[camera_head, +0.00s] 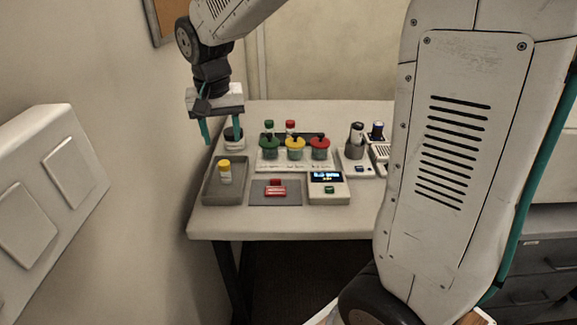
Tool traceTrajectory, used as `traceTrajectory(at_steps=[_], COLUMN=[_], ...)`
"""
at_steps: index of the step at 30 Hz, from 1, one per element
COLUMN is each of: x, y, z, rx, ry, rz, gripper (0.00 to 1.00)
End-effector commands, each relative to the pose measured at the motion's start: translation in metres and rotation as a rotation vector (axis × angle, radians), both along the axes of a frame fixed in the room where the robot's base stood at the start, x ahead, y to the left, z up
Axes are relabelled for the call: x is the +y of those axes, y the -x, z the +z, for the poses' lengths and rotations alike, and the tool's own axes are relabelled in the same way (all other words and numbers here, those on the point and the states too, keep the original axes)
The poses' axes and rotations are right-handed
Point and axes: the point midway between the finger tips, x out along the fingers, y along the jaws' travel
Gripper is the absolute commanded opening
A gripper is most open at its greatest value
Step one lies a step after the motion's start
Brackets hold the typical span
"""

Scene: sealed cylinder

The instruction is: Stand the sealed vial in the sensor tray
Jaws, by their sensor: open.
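A small white vial with a yellow cap (225,174) stands upright in a shallow grey tray (211,198) at the table's left front. Which tray is the sensor tray is not marked; this grey one is the only walled tray I can make out. My gripper (221,134) is open and empty, its two teal fingers pointing down above the table's left rear, behind and above the yellow-capped vial. The right finger overlaps a round white holder with a dark top (234,140); I cannot tell if they touch.
A rack (296,165) with green, yellow and red knobs stands mid-table, with green- and red-capped vials behind. A dark mat (288,199) with a red block and a display box (327,187) lie in front. A dark-topped cylinder (357,134) stands right. My arm hides the table's right part.

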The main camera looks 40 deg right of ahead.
Motion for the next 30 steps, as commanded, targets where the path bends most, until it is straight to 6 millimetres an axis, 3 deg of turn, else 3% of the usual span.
traceTrajectory(at_steps=[5,9,15,18,24,30], x=[-0.013,-0.023,-0.031,-0.032,-0.034,-0.034], y=[0.067,0.137,0.222,0.251,0.275,0.276], z=[0.032,0.046,0.043,0.037,0.03,0.029], rx=[-0.008,-0.004,-0.001,0.0,0.004,0.004], ry=[0.001,0.001,0.0,0.001,0.0,0.0], rz=[0.087,0.183,0.314,0.362,0.408,0.412], gripper=[0.5,0.5,0.5,0.5,0.5,0.5])
